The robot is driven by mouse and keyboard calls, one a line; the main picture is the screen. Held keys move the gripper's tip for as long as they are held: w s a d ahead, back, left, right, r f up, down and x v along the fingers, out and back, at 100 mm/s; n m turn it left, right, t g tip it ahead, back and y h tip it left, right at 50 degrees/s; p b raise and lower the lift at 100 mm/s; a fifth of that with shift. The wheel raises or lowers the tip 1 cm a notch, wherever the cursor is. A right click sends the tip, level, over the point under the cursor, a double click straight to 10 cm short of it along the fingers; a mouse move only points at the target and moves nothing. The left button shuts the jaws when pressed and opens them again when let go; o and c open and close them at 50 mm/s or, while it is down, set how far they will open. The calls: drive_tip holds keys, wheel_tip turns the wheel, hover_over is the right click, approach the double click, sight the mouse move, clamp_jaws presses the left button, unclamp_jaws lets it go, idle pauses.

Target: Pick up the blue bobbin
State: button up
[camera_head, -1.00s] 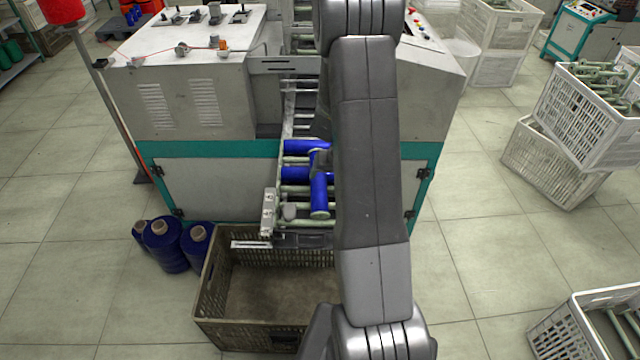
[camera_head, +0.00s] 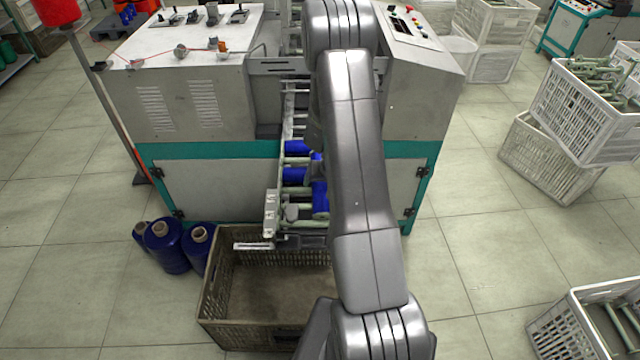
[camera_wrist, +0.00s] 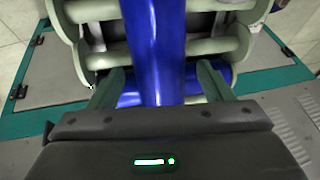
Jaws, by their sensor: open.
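Several blue bobbins lie on the conveyor at the front of the machine. In the head view, one blue bobbin (camera_head: 296,147) lies crosswise at the back, another (camera_head: 294,174) lies crosswise below it, and a third (camera_head: 320,198) lies lengthwise across the rails, partly behind my arm. In the wrist view, a blue bobbin (camera_wrist: 155,45) runs up the picture between the fingers of my gripper (camera_wrist: 160,80), which is open. Another blue bobbin (camera_wrist: 130,99) lies crosswise beneath it. Whether the fingers touch the upper bobbin I cannot tell. My arm hides the gripper in the head view.
A brown crate (camera_head: 212,300) stands on the floor below the conveyor end. Blue thread cones (camera_head: 168,248) stand left of it. White crates with green bobbins (camera_head: 575,115) stand at the right, another (camera_head: 560,325) at lower right. The machine body (camera_head: 205,190) flanks the conveyor.

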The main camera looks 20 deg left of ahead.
drive_tip(key=shift+c, duration=0.4)
drive_tip(key=c, duration=1.1)
